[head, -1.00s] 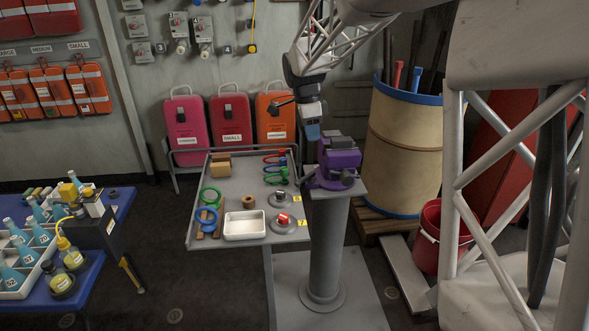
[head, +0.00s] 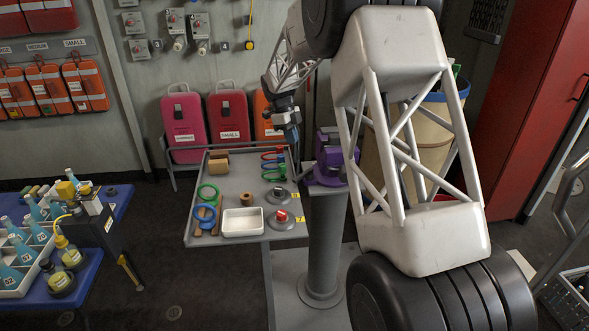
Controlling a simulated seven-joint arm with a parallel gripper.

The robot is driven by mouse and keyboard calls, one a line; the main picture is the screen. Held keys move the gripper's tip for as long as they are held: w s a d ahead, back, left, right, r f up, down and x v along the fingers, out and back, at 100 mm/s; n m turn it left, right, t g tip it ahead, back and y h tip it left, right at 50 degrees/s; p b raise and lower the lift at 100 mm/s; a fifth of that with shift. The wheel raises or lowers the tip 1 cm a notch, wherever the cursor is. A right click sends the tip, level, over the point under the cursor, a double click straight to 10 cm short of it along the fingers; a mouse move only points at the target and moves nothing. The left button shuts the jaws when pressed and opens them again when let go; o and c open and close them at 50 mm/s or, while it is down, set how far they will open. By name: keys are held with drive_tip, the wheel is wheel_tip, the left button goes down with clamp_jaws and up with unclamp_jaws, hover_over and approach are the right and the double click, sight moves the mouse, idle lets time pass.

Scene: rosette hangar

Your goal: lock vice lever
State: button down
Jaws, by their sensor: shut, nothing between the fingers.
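The purple vice (head: 325,168) stands on top of a grey pedestal (head: 322,235), right of the grey tray table. My own arm link covers its right side, and I cannot make out its lever. My gripper (head: 294,146) points down just left of the vice, near the back right corner of the tray table. It is shut and empty, and it appears apart from the vice.
The tray table (head: 232,176) holds green, blue and red rings, a white tray (head: 244,222) and round grey bases. Pink, red and orange cases stand behind it. A blue bench (head: 115,205) with bottles is at left. A barrel (head: 437,128) is partly hidden at right.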

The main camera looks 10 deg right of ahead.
sight(305, 175)
drive_tip(key=w+a+f+m, duration=0.1)
drive_tip(key=w+f+m, duration=0.1)
drive_tip(key=w+f, duration=0.2)
drive_tip(key=shift+f+g, duration=0.25)
drive_tip(key=shift+g, duration=0.05)
drive_tip(key=shift+a+f, duration=0.1)
drive_tip(key=shift+x, duration=4.9)
drive_tip(key=shift+s+d+n+h, duration=0.3)
drive_tip(key=shift+s+n+h, duration=0.15)
drive_tip(key=shift+n, duration=0.25)
drive_tip(key=n, duration=0.1)
drive_tip(key=s+n+t, duration=0.1)
drive_tip(key=n, duration=0.1)
drive_tip(key=shift+s+d+t+h, duration=0.2)
drive_tip(key=shift+d+t+h, duration=0.1)
drive_tip(key=shift+d+h, duration=0.05)
drive_tip(key=n, duration=0.2)
drive_tip(key=s+d+n+t, duration=0.1)
drive_tip(key=n, duration=0.1)
drive_tip(key=shift+s+d, duration=0.4)
drive_tip(key=shift+d, duration=0.2)
